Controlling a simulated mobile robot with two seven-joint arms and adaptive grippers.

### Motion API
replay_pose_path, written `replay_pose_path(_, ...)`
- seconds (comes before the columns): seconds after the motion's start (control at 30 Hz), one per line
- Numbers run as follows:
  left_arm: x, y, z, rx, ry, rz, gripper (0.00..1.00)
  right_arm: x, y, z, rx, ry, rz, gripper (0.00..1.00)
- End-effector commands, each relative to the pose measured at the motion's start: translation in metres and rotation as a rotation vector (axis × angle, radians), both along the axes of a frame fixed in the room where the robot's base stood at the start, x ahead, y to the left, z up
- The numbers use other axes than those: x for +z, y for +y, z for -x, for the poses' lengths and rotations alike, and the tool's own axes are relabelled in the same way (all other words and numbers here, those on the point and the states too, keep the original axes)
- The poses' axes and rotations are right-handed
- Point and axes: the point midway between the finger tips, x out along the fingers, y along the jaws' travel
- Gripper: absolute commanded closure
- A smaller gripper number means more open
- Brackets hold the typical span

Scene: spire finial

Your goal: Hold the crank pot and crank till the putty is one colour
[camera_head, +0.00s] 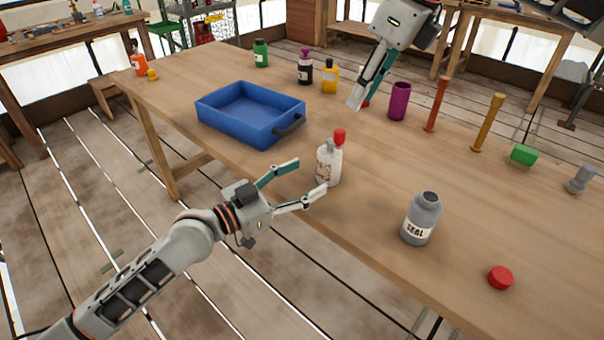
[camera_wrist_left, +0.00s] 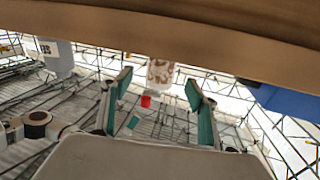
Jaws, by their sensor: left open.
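The crank pot (camera_head: 328,168) is a white pot with a brown marbled patch and a red-knobbed grey crank on top. It stands upright near the table's front edge. My left gripper (camera_head: 311,176) is open, with its fingers pointing at the pot from the front left. In the left wrist view the pot (camera_wrist_left: 160,72) appears upside down, between the open fingers and near their tips; I cannot tell whether they touch it. The putty's patch looks streaked brown and white. My right gripper (camera_head: 363,101) hangs over the table's far side, fingers pointing down, apart from the pot; their gap is unclear.
A blue tray (camera_head: 225,120) stands left of the pot. A grey SEAL bottle (camera_head: 421,220) and a red cap (camera_head: 501,278) are to the right. Several bottles, a purple cup (camera_head: 399,101) and two upright rods line the far side. The table around the pot is mostly clear.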

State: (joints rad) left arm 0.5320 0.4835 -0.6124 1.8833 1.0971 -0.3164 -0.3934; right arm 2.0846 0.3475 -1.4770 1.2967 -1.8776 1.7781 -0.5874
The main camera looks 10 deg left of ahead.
Motion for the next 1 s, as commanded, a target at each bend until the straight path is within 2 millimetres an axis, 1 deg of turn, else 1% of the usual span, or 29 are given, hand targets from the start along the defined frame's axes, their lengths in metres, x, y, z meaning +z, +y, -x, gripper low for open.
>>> replay_pose_path(0.1, 0.003, 0.000, -0.005, -0.036, 0.017, 0.011, 0.41, 0.000, 0.000, 0.000, 0.000, 0.000, 0.000, 0.72)
replay_pose_path(0.33, 0.005, 0.001, -0.010, -0.066, 0.039, 0.030, 0.41, 0.000, 0.000, 0.000, 0.000, 0.000, 0.000, 0.72)
replay_pose_path(0.47, 0.006, -0.004, -0.014, -0.070, 0.043, 0.035, 0.41, 0.000, 0.000, 0.000, 0.000, 0.000, 0.000, 0.72)
replay_pose_path(0.8, 0.006, -0.041, -0.044, -0.070, 0.043, 0.037, 0.41, 0.000, 0.000, 0.000, 0.000, 0.000, 0.000, 0.72)
replay_pose_path(1.0, 0.006, -0.056, -0.056, -0.070, 0.043, 0.035, 0.41, 0.000, 0.000, 0.000, 0.000, 0.000, 0.000, 0.72)
